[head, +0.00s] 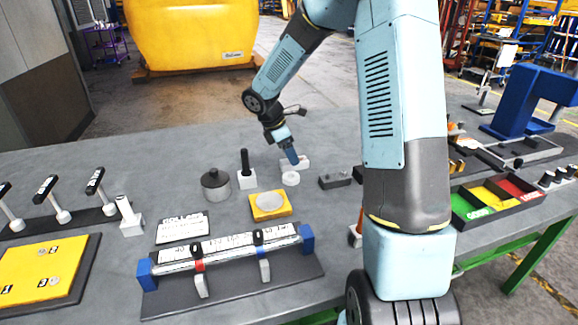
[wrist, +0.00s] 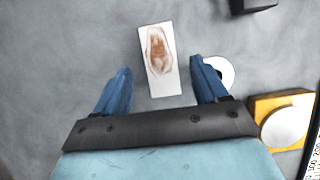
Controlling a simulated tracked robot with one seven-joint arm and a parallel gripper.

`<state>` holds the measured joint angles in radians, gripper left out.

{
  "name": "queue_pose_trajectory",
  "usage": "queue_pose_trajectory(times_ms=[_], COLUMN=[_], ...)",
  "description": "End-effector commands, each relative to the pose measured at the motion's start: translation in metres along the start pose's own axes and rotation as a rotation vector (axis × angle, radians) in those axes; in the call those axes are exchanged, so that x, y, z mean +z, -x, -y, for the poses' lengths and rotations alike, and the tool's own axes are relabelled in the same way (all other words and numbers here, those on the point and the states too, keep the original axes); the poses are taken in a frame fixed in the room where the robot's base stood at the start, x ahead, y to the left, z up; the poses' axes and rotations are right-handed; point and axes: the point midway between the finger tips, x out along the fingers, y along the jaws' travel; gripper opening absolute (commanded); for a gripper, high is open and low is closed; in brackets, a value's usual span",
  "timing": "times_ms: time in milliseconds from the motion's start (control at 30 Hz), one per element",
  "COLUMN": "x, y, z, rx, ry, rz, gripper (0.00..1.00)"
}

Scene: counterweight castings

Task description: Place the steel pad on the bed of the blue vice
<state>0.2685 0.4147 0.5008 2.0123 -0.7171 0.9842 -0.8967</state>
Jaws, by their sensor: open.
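A pale rectangular block with a rusty brown patch, seemingly the steel pad (wrist: 159,88), lies flat on the grey bench in the wrist view. In the head view the pad (head: 301,162) is partly hidden by my gripper (head: 291,158). My gripper is open; in the wrist view its blue fingers (wrist: 161,70) are spread to the left and right of the pad, with gaps on both sides. I cannot tell how far above the bench the fingertips are. A large blue body, seemingly the blue vice (head: 530,98), stands at the right beside a grey bed.
A white disc (head: 290,179) lies close to my gripper; it also shows by the right finger (wrist: 221,70). A yellow block with a round top (head: 268,205), a grey pot (head: 215,186) and a black-handled stand (head: 246,178) are nearby. Coloured bins (head: 503,193) lie right of my arm.

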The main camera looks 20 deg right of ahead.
Motion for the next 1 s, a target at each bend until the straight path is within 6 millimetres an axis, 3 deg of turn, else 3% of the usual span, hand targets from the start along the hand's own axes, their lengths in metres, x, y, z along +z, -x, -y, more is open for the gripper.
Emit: queue_pose_trajectory(times_ms=[233, 1000], x=[0.0, -0.003], y=[-0.028, -0.032], z=[0.001, 0.001], rx=[0.0, 0.002], ry=[0.0, 0.0], rz=[-0.001, 0.0], gripper=[0.72, 0.72])
